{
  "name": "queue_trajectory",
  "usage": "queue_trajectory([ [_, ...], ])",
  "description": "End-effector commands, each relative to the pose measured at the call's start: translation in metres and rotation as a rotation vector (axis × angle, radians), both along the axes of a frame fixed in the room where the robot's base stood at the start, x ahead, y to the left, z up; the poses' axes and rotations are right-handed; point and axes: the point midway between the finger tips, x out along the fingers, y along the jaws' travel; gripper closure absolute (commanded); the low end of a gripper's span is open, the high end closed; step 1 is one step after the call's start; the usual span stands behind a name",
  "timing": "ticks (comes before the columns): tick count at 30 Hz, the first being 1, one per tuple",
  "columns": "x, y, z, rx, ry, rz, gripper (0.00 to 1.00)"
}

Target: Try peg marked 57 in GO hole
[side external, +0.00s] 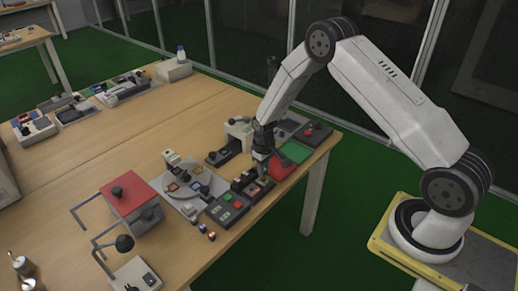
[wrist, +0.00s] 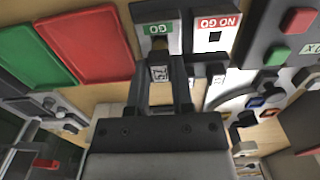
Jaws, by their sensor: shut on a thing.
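My gripper (wrist: 160,88) is shut on a small peg (wrist: 159,73) with a pale, marked face; the marking is too small to read surely. In the wrist view the peg lies between the two dark fingers, just below the white plate with the green GO label (wrist: 158,29). A dark spot shows under that label; I cannot tell whether the peg's end is in the hole or only in front of it. The NO GO plate (wrist: 218,22) is to its right, its square hole open. In the side view my gripper (side external: 262,166) points down over the dark gauge block and hides the peg.
A red tray (wrist: 88,45) and a green tray (wrist: 37,60) lie left of the gauge in the wrist view. A control box with red and green buttons (side external: 228,208) stands close by. A white round fixture (side external: 186,183) and a red-topped box (side external: 128,195) stand further left.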

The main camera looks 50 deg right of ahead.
Motion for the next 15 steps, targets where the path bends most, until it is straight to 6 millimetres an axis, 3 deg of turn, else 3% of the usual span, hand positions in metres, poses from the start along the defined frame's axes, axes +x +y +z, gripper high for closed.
queue_trajectory([
  [15,0.0002,0.0,-0.0045,0.0,0.0,0.0,1.0],
])
